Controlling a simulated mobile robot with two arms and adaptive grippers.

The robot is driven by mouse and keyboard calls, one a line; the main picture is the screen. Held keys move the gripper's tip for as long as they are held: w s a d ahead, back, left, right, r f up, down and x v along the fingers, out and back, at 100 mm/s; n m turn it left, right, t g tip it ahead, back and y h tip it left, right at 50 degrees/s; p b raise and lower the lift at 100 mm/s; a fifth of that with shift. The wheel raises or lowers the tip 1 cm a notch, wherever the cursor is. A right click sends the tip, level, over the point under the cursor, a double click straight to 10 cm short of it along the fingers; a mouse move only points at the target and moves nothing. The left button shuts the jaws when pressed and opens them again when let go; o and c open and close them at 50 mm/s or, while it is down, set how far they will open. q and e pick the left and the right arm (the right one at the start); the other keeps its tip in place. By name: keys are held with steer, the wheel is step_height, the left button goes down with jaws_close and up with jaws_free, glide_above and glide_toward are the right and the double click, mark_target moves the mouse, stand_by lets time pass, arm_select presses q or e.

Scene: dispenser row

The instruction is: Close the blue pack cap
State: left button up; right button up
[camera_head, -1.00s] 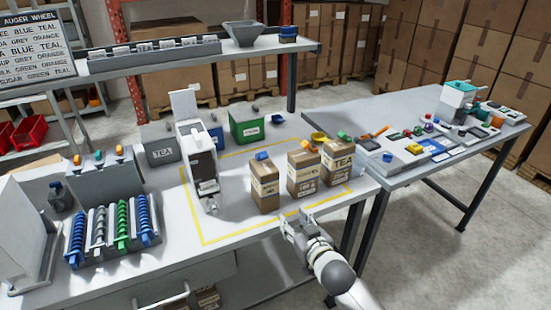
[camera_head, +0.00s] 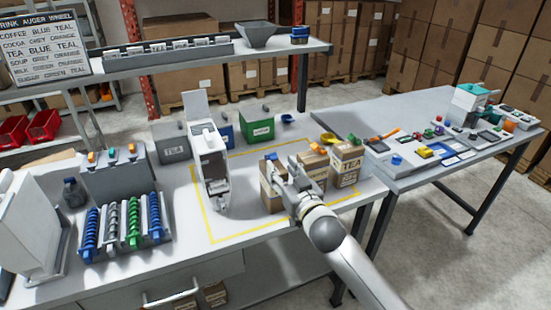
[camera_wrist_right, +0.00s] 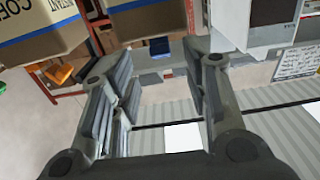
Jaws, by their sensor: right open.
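The pack with the blue cap (camera_head: 271,156) is the leftmost of three brown packs on the table. Its brown body (camera_head: 268,197) is partly hidden behind my right gripper (camera_head: 285,170). The gripper is open and empty, close in front of the pack's upper part. In the right wrist view, the picture is upside down. There the blue cap (camera_wrist_right: 159,46) shows beyond and between the spread fingertips, below its pack (camera_wrist_right: 148,20). I cannot tell whether a finger touches the cap. My left gripper is not in view.
The middle pack (camera_head: 314,170) with an orange cap and the TEA pack (camera_head: 346,166) with a green cap stand close on the right. A white dispenser (camera_head: 210,160) stands on the left. The yellow-outlined area (camera_head: 235,215) is clear in front.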

mark_target(275, 160)
steer(key=shift+p+x, duration=0.3)
steer(key=shift+x, duration=2.1)
